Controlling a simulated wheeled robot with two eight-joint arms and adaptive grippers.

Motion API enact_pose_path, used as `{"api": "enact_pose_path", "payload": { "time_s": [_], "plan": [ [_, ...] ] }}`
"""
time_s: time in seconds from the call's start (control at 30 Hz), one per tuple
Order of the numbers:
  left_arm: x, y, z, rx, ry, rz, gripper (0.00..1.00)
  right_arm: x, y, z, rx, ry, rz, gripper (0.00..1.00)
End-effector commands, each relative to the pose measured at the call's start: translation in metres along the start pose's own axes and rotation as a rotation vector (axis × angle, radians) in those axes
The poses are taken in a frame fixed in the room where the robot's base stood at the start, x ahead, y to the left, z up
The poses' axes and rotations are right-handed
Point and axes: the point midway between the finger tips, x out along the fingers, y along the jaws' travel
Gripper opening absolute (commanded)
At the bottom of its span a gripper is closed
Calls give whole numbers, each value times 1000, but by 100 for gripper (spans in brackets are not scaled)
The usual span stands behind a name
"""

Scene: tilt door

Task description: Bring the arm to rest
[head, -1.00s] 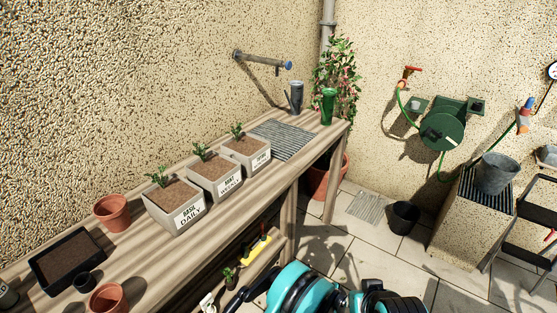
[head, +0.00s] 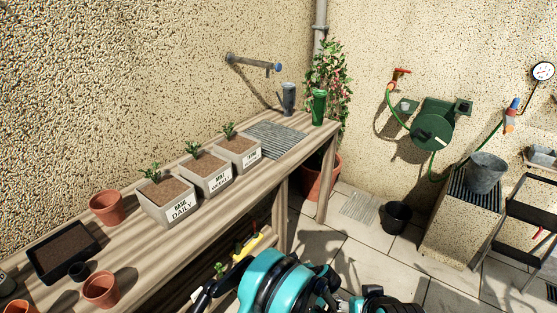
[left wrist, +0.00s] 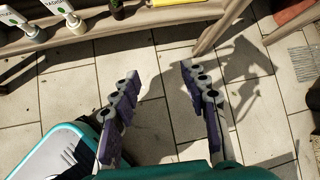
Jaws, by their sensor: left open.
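My left gripper (left wrist: 158,85) shows in the left wrist view, with its two purple-grey fingers spread apart and nothing between them. It hangs over the paved floor (left wrist: 150,70), just in front of the bench's lower shelf. In the head view my teal and black arm (head: 268,284) is at the bottom centre, close to the bench front. The fingers cannot be made out there. My right gripper is in neither view.
A wooden bench (head: 150,253) runs along the left wall with labelled planters (head: 206,177) and terracotta pots (head: 105,208). Its lower shelf holds a yellow item (head: 247,244). A bucket (head: 397,217) stands on the floor. Paving right of the bench is partly clear.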

Motion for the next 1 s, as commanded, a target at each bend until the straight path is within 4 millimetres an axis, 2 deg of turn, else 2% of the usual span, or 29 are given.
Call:
{"api": "enact_pose_path", "payload": {
  "time_s": [0.03, 0.17, 0.27, 0.4, 0.47, 0.6, 0.7, 0.83, 1.0],
  "plan": [
    [-6, 0, 14, -43, 11, 3, 45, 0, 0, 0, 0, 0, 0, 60],
    [-25, 2, 47, -178, 49, 4, 45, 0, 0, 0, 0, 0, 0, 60],
    [-46, 8, 81, -325, 87, 8, 45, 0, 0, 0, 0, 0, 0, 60],
    [-81, 28, 134, -585, 153, 20, 45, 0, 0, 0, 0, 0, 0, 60],
    [-96, 40, 154, -700, 180, 28, 45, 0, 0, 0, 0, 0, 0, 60],
    [-130, 74, 193, -970, 242, 46, 45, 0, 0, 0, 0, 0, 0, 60],
    [-153, 102, 214, -1166, 283, 62, 45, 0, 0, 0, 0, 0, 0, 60],
    [-181, 142, 231, -1424, 336, 85, 45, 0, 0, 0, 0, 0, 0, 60],
    [-211, 193, 240, -1764, 403, 120, 45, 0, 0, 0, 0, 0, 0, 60]
  ]
}}
